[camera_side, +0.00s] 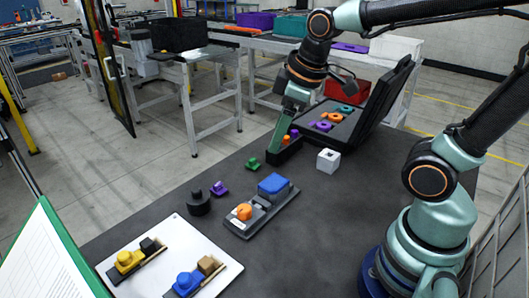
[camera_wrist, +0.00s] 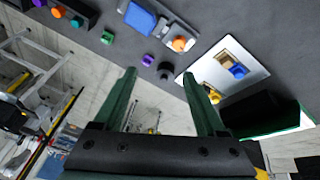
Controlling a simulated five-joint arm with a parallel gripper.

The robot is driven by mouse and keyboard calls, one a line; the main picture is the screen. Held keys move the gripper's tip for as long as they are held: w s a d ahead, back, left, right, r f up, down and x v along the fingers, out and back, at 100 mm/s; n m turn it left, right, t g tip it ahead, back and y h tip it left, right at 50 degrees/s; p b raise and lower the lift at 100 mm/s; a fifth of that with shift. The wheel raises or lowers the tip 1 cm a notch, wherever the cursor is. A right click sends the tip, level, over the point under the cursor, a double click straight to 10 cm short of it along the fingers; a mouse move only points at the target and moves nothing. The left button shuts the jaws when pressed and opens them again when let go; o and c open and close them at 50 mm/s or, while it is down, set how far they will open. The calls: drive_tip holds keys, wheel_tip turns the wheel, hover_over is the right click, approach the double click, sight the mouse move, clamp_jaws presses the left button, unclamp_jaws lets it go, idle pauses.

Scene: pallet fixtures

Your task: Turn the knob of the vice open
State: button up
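The vice (camera_side: 237,226) is a dark grey fixture on the black table. It holds a blue block (camera_side: 273,185) and has an orange knob (camera_side: 244,211) at its near end. In the wrist view the orange knob (camera_wrist: 180,43) and blue block (camera_wrist: 140,18) show near the top edge. My gripper (camera_side: 279,149) is beyond the vice in the side view, fingers pointing down, apart from the knob. The wrist view shows my gripper (camera_wrist: 161,74) open, its green fingers wide apart with nothing between them.
A white plate (camera_side: 190,250) carries yellow and blue fixtures. A black cylinder (camera_side: 199,203), purple piece (camera_side: 219,189) and green piece (camera_side: 253,163) lie loose. A white block (camera_side: 328,160), narrow black tray (camera_side: 287,153) and open black case (camera_side: 345,125) stand farther back.

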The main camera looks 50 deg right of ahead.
drive_tip(key=w+a+f+n+g, duration=0.2)
drive_tip(key=w+a+f+n, duration=0.15)
drive_tip(key=n, duration=0.45)
drive_tip(key=n+g, duration=0.2)
drive_tip(key=n, duration=0.5)
hover_over(244, 207)
wheel_tip(244, 207, down, 5)
wheel_tip(244, 207, down, 12)
clamp_jaws()
